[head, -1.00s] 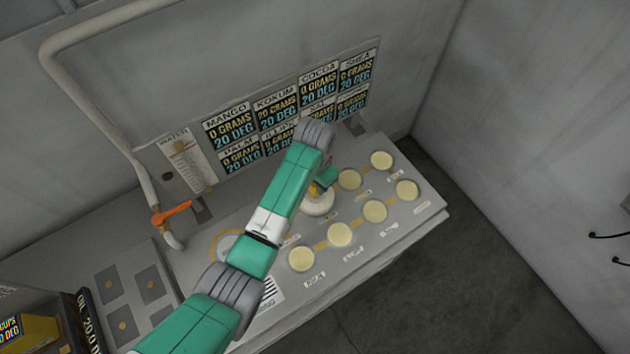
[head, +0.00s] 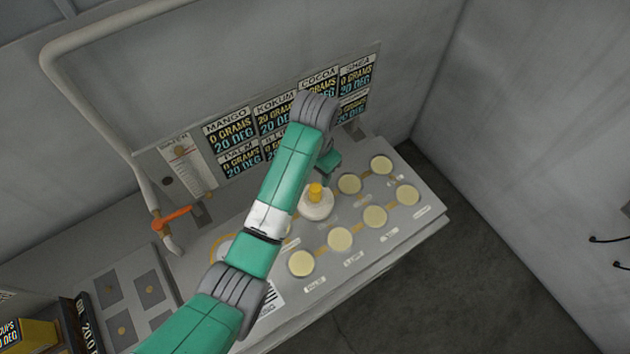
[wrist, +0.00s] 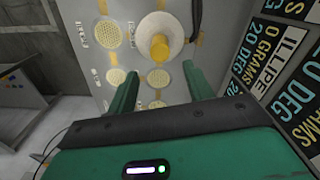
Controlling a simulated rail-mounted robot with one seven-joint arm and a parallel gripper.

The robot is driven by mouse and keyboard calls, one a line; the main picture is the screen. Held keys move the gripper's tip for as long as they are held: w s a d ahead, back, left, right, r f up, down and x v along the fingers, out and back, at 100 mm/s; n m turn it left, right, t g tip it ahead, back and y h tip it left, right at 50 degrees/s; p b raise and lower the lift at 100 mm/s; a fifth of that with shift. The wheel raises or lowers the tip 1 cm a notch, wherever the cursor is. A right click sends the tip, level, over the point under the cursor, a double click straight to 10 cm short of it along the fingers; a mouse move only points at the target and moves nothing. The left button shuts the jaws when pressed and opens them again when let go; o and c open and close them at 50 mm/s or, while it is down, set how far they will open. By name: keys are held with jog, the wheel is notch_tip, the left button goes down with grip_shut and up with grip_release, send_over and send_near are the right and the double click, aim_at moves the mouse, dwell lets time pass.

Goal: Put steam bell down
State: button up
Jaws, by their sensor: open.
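The steam bell (head: 316,205), a white dome with a yellow knob on top, stands upright on the grey panel among the round cream discs. It also shows in the wrist view (wrist: 160,38), beyond my fingertips. My gripper (wrist: 160,80) is open, its two green fingers apart with nothing between them. In the head view my gripper (head: 327,170) is above and behind the bell, apart from its knob and partly hidden by my own wrist. What lies under the bell is hidden.
Several cream discs (head: 374,216) are set in the panel around the bell. A wall of display signs (head: 240,136) stands close behind. An orange valve handle (head: 172,217) and a pipe (head: 90,110) are at the left. The floor (head: 480,270) at the right is clear.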

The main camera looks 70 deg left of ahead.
jog(key=shift+r, duration=1.65)
jog(key=w+d+r+m+t+y, duration=0.1)
jog(key=w+d+r+t+y, duration=0.1)
jog(key=w+d+r+t, duration=0.45)
jog(key=w+d+r+m+t+y, duration=0.1)
jog(key=w+d+r+y, duration=0.15)
jog(key=w+r, duration=0.75)
jog(key=w+d+r+m+t, duration=0.1)
jog(key=w+d+r+t, duration=0.2)
jog(key=d+r, duration=0.35)
jog(key=w+d+r+m+t, duration=0.1)
jog(key=w+d+r+t, duration=0.1)
jog(key=d+r+t, duration=0.35)
jog(key=s+d+r+t+h, duration=0.1)
jog(key=s+d+r+t, duration=0.2)
jog(key=d+r, duration=0.3)
jog(key=s+d+r+t+h, duration=0.2)
jog(key=s+d+r, duration=0.4)
jog(key=r, duration=0.4)
jog(key=s+d+r+m+t+h, duration=0.1)
jog(key=s+d+r+t, duration=0.3)
jog(key=d+r, duration=0.3)
jog(key=shift+s+d+r, duration=0.15)
jog(key=shift+d+r, duration=0.15)
jog(key=shift+r, duration=0.35)
jog(key=shift+h, duration=0.25)
